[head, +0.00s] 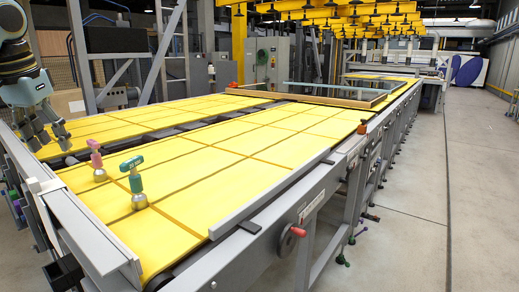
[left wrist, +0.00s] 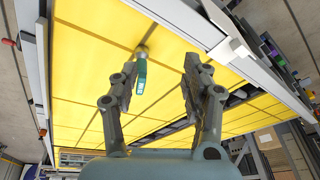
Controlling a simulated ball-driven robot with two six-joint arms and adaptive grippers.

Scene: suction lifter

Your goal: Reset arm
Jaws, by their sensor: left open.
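My left gripper (head: 47,136) is at the left edge of the head view, above the near left corner of the yellow table. It is open with nothing between its fingers, which also show in the left wrist view (left wrist: 160,72). A green-handled tool (head: 135,183) with a round metal base stands on the yellow surface, to the right of the gripper and apart from it. It also shows beyond the left finger in the left wrist view (left wrist: 141,76). A pink-handled tool (head: 95,158) stands closer to the gripper. My right gripper is not in view.
The long yellow table (head: 240,145) has grey side rails and a dark gap along its length. A rectangular frame (head: 330,93) lies at its far end. Yellow overhead lifter beams (head: 330,10) hang at the back. The floor at right is clear.

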